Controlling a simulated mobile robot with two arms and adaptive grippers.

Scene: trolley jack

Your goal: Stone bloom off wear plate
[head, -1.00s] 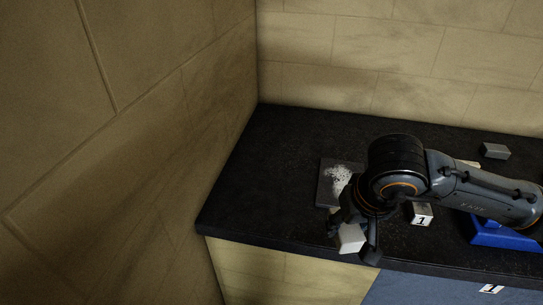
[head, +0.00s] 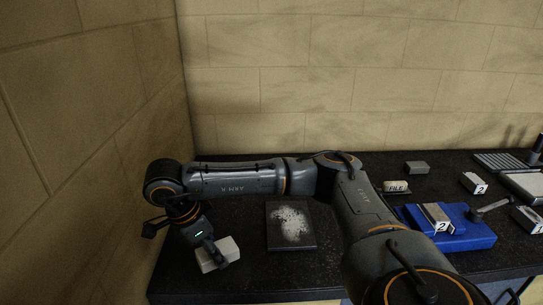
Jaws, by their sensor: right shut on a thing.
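The wear plate (head: 273,239) is a dark square plate lying on the black bench. A speckled white patch of bloom (head: 291,223) covers its middle. My right gripper (head: 212,252) is to the left of the plate, apart from it, near the bench's left end. It is shut on a pale, whitish block (head: 224,259), probably the stone. The fingers partly cover the block, and I cannot tell whether it touches the bench. My left gripper is not in view.
My right arm crosses behind the plate and hides part of the bench. Walls close the left and back.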

